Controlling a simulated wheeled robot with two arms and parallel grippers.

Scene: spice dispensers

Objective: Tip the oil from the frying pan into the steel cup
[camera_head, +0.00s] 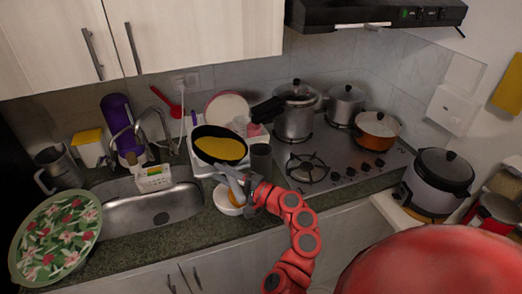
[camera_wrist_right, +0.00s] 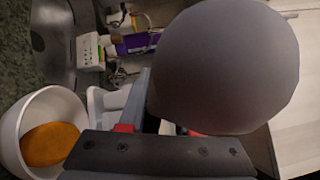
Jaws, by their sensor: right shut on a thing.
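The frying pan (camera_head: 219,133) is black, with yellow oil (camera_head: 220,149) in it, and its dark handle (camera_head: 268,110) points up and right. My right gripper (camera_head: 230,178) is shut on the pan's near, lower rim. In the right wrist view a big grey round surface, which looks like the pan's underside (camera_wrist_right: 225,65), fills the space ahead of the gripper (camera_wrist_right: 160,125) and hides most of the grip. A grey cup (camera_head: 260,160), apparently the steel cup, stands just right of the pan, behind the gripper. My left gripper is not in view.
A white bowl (camera_head: 221,204) with orange contents sits below the gripper; the wrist view also shows it (camera_wrist_right: 12,128). The sink (camera_head: 160,208) lies left, the stove (camera_head: 340,150) with several pots right. A metal jug (camera_head: 57,165) and floral plate (camera_head: 57,236) are far left.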

